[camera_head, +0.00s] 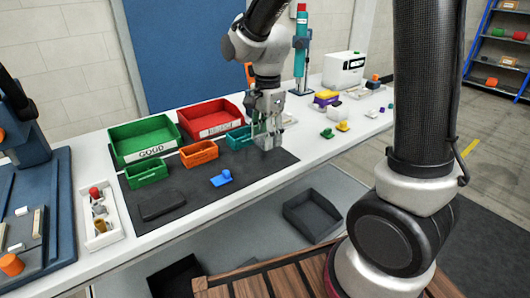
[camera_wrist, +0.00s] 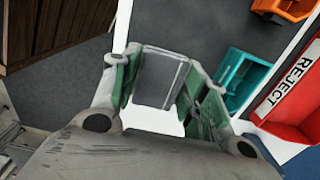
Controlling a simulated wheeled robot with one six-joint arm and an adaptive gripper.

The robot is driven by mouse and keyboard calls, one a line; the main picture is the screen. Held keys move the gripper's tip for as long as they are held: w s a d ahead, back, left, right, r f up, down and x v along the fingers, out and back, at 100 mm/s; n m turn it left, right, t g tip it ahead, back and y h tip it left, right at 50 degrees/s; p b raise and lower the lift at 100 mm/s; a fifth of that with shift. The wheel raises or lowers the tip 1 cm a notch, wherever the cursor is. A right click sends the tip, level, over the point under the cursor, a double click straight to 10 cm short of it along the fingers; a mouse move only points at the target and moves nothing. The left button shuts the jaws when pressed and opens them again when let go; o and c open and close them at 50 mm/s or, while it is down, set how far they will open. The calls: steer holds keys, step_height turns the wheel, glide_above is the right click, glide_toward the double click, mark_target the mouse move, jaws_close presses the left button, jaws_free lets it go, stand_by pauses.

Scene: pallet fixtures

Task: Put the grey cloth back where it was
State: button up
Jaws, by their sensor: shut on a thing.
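My gripper (camera_head: 267,128) is above the right end of the dark mat (camera_head: 205,192), close to the teal bin (camera_head: 239,137). In the head view the grey piece is small and partly hidden by the fingers. Whether it touches the mat cannot be told.
A green GOOD bin (camera_head: 148,155), red REJECT bin (camera_head: 213,132), small green bin (camera_head: 147,173) and orange bin (camera_head: 199,154) stand behind. A blue piece (camera_head: 221,178) lies on the mat. A white parts tray (camera_head: 99,240) is at left. The mat's middle front is clear.

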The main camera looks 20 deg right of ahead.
mark_target(266, 162)
steer(key=shift+f, duration=2.9)
steer(key=o, duration=1)
steer(key=shift+f, duration=0.15)
steer(key=shift+c, duration=0.2)
